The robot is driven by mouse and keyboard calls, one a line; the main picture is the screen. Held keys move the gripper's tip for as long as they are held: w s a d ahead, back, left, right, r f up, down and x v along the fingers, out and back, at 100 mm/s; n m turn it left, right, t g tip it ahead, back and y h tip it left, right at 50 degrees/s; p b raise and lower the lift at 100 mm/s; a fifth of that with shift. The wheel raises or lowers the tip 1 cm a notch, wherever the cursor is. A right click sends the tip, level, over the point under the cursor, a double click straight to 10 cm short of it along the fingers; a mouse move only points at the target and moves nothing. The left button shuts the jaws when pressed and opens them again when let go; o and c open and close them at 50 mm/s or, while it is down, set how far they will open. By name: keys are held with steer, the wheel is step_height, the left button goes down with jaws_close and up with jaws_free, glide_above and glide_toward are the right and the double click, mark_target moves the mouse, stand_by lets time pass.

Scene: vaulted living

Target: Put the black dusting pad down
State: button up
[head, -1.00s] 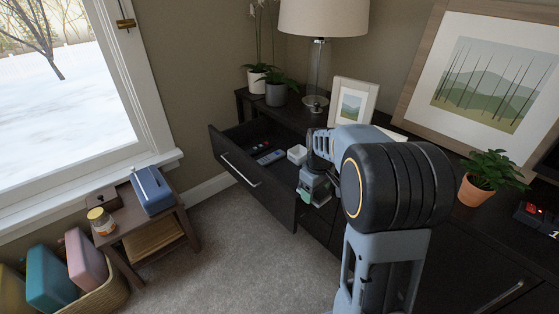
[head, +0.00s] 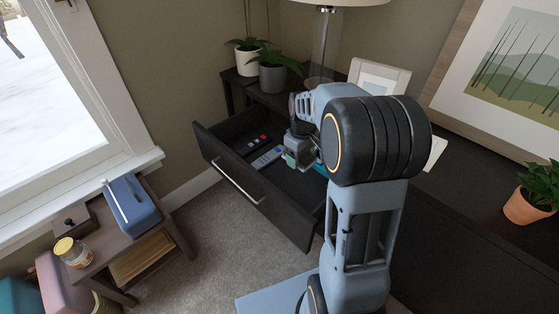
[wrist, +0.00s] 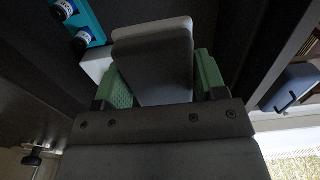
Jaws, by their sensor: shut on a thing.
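My gripper (head: 300,158) is over the open dark drawer (head: 218,146) of the black cabinet. In the wrist view my gripper (wrist: 160,85) has its green fingers on either side of the black dusting pad (wrist: 160,70), a dark grey block, and is shut on it. In the head view the pad cannot be made out, as my arm and gripper block the sight. I cannot tell whether the pad touches the drawer floor.
In the drawer lie a blue-grey remote (head: 267,158) and a dark item with red buttons (head: 256,144). A teal holder (wrist: 90,22) with white-and-blue cylinders and a white item (wrist: 97,64) are close to the pad. The drawer's front middle looks bare.

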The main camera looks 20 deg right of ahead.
steer(key=shift+s+f, duration=0.3)
steer(key=shift+f, duration=0.3)
steer(key=b, duration=0.4)
glide_above(298, 193)
step_height(298, 193, down, 5)
steer(key=shift+f+b, duration=2.3)
steer(key=shift+f, duration=2.6)
steer(key=shift+f, duration=0.1)
steer(key=o, duration=1)
steer(key=shift+c, duration=0.2)
step_height(298, 193, up, 12)
steer(key=p, duration=0.5)
steer(key=shift+r, duration=0.2)
